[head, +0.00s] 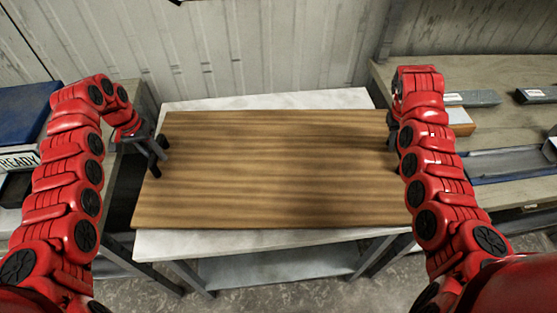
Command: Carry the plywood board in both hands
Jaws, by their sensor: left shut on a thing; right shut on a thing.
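The plywood board (275,170) is a brown, wood-grained rectangle in the middle of the head view. It lies on or just above a white-topped table (270,242); I cannot tell whether it touches the top. My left gripper (161,160) is shut on the board's left edge, towards its far half. My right gripper (394,145) is at the board's right edge and shut on it. My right arm hides most of that gripper and part of the board's right edge.
A bench on the right carries grey boxes (472,98) and a grey tray (510,164). On the left is a blue item (25,108) above a sign reading "READY" (18,161). A ribbed metal wall (270,50) stands behind the table. Grey floor shows in front.

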